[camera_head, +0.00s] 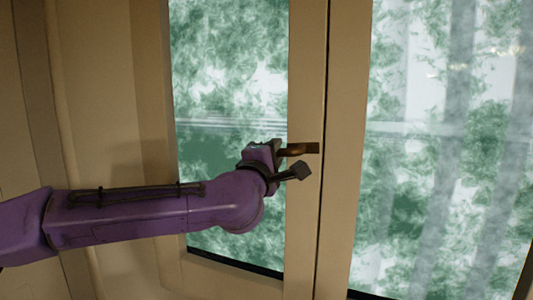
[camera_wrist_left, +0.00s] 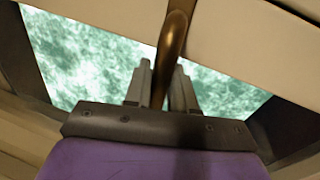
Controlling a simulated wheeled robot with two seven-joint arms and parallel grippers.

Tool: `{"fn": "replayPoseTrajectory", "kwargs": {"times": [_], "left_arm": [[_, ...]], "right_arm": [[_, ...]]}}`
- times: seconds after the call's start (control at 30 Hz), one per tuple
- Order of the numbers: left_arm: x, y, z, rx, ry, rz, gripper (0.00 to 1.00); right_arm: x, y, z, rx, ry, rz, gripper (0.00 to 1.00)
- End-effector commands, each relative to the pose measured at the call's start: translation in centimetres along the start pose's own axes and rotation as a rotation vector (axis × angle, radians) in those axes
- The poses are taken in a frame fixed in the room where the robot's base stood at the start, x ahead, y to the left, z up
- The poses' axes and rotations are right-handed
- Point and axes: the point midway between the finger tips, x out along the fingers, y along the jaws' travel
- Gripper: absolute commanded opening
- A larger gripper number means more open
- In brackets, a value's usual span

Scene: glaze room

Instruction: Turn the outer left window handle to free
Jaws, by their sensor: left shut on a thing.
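The brass window handle (camera_head: 300,149) is on the frame of the left window sash (camera_head: 306,60), near the seam between the two sashes. It points left, roughly level, in the head view. My left gripper (camera_head: 275,152) reaches in from the left and is at the handle's free end. In the left wrist view the handle (camera_wrist_left: 175,40) runs down between the two grey fingers of my left gripper (camera_wrist_left: 161,85), which are shut on it. The handle's far end is hidden between the fingers. My right gripper is not in view.
The right window sash (camera_head: 344,130) stands beside the left one, with a narrow dark seam between them. Green foliage shows through both panes. A beige wall (camera_head: 100,90) lies to the left, behind my purple left arm.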

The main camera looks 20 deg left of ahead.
Motion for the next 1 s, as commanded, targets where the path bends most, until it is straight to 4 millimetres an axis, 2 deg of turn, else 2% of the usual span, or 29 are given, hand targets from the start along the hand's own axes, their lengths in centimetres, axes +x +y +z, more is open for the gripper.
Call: {"fn": "replayPoseTrajectory", "kwargs": {"times": [0.33, 0.8, 0.83, 0.87, 1.0], "left_arm": [[0.17, 0.47, 0.55, 0.103, -0.030, -0.001, 0.00], [0.18, 0.47, 0.59, 0.116, -0.033, 0.000, 0.00], [0.18, 0.47, 0.59, 0.116, -0.033, 0.000, 0.31], [0.18, 0.47, 0.58, 0.116, -0.033, -0.001, 0.41], [0.19, 0.47, 0.55, 0.114, -0.032, -0.001, 0.43]], "right_arm": [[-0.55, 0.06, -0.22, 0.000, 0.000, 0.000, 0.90], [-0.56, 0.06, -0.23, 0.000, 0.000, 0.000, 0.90], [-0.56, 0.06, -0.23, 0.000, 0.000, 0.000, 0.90], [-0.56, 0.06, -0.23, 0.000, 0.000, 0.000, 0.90], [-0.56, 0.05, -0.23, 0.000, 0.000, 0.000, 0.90]]}}
